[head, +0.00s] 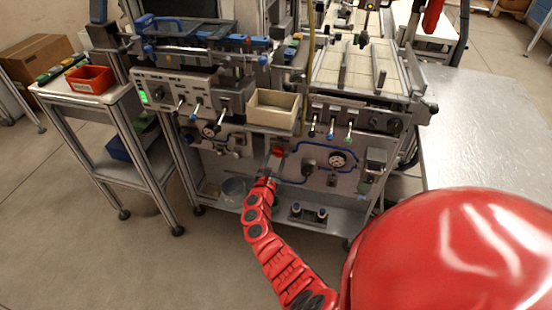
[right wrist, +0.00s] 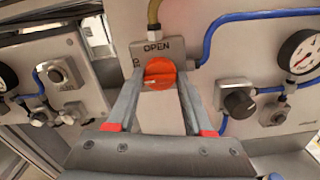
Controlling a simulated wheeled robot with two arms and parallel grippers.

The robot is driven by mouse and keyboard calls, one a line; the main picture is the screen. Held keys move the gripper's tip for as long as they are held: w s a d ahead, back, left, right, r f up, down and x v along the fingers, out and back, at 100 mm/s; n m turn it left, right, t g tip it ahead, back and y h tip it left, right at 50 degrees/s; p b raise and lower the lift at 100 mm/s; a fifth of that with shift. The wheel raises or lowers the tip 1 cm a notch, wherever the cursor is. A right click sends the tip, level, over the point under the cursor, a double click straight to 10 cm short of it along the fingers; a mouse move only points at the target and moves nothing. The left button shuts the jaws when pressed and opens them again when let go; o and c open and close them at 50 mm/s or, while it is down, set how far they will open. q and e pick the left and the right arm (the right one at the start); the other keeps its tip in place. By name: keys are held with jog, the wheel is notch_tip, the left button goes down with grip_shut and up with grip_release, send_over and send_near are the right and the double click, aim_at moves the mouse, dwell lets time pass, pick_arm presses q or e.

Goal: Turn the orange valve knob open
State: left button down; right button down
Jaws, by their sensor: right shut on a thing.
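The orange valve knob (right wrist: 159,71) sits on a grey plate (right wrist: 152,48) marked OPEN above it, with partly hidden lettering at its left. In the head view the knob (head: 278,150) shows small on the lower front panel of the bench. My right gripper (right wrist: 161,80) reaches it from the front. Its two grey fingers lie on the left and right sides of the knob and are shut on it. In the head view the gripper (head: 271,160) shows at the end of my red arm. My left gripper is not in view.
A blue hose (right wrist: 240,18) runs beside the knob. A black knob (right wrist: 239,103) and a gauge (right wrist: 299,52) are on the right. A cream bin (head: 272,110) sits above the valve. A bucket (head: 234,190) stands on the lower shelf. A metal table (head: 485,125) is at the right.

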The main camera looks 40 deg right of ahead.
jog(key=m+b, duration=0.4)
jog(key=m, duration=0.1)
jog(key=shift+f+b, duration=0.25)
jog(key=shift+b, duration=0.05)
jog(key=m+b, duration=1)
jog(key=shift+r+m+b, duration=0.2)
jog(key=shift+m+b, duration=1.2)
jog(key=shift+b, duration=0.3)
jog(key=shift+c, duration=1.5)
grip_release()
jog(key=p+v, duration=0.1)
jog(key=v, duration=1.6)
jog(key=shift+s, duration=0.25)
